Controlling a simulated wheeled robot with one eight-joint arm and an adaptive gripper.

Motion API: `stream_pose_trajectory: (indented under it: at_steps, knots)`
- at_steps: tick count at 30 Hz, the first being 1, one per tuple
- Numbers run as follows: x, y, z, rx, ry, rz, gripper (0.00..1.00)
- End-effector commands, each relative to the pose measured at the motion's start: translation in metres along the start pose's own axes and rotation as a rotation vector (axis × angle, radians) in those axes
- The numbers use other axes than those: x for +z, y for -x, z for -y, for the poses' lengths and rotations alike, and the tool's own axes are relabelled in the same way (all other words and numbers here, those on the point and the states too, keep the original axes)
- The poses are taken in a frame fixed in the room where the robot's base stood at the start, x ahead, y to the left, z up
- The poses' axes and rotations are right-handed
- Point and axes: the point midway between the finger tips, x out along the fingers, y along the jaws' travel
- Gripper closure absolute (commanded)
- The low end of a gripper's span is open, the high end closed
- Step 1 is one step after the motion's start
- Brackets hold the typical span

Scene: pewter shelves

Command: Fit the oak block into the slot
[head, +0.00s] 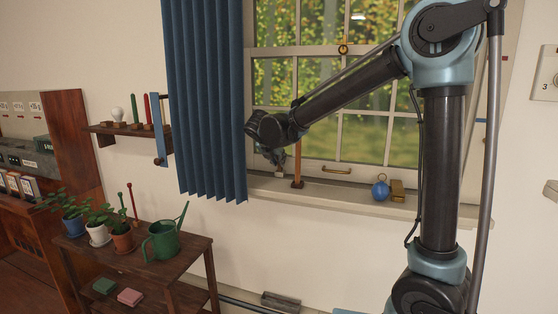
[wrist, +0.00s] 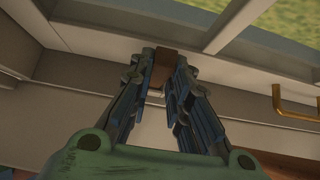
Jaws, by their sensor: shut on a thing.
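My gripper (wrist: 163,85) is shut on a brown block (wrist: 163,64), which shows between the fingertips in the wrist view; I take it to be the oak block. Much of the block is hidden by the fingers. In the head view my gripper (head: 277,157) is low in front of the window's left side, just above the sill (head: 330,193). It is close to the left of an upright brown stick (head: 298,160) on the sill. I cannot make out the slot clearly in either view, nor whether the block touches anything.
A blue curtain (head: 207,90) hangs just left of my gripper. A blue round object (head: 380,190) and a brass-coloured block (head: 397,190) stand on the sill to the right. A brass window handle (head: 336,171) lies between. A plant table with a green watering can (head: 163,241) stands lower left.

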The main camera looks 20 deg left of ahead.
Motion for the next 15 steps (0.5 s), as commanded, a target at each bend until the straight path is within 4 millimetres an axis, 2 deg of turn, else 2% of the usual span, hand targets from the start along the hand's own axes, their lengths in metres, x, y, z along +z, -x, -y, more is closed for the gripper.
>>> stream_pose_trajectory:
  at_steps: [15]
  knots:
    - [-0.0076,-0.0072,-0.0003,0.000,0.000,0.000,1.00]
